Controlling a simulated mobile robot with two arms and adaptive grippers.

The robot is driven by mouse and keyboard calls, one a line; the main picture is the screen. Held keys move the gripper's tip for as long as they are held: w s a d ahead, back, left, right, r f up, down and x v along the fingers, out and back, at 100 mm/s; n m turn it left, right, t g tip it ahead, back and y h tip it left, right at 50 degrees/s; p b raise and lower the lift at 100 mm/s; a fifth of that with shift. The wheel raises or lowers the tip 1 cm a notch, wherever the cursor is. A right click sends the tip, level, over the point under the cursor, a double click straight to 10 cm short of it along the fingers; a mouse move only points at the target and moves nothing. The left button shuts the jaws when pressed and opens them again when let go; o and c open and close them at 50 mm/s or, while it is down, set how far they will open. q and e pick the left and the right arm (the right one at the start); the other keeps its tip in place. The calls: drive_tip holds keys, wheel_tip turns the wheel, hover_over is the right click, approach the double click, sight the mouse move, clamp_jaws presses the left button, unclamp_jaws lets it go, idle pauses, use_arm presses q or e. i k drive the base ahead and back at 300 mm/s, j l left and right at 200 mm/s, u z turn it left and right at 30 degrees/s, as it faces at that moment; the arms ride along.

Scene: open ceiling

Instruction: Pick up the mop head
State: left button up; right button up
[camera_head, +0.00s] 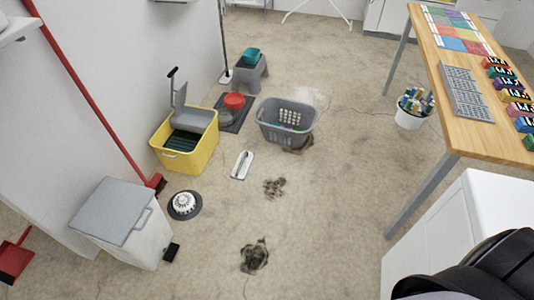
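A round, white, ridged piece on a dark grey disc (184,204) lies on the floor left of centre and looks like the mop head. A flat white plate with a dark-edged raised grip (242,165) lies a little farther back and right; I cannot tell whether it is a flat mop head. The yellow mop bucket (187,148) with a grey wringer stands behind the round piece. Neither of my grippers shows. A black rounded part at the lower right seems to be my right arm.
A grey lidded bin (124,221) stands left of the round piece, beside a red broom (92,97). A grey basket (285,122) stands farther back. Dark dirt patches (254,256) mark the floor. A wooden table (462,75) and white cabinet (455,215) bound the right. Centre floor is open.

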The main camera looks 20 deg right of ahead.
sight(242, 164)
drive_tip(key=i+l, duration=0.2)
drive_tip(key=i, duration=0.2)
drive_tip(key=i+l+z, duration=0.15)
drive_tip(key=i, duration=0.3)
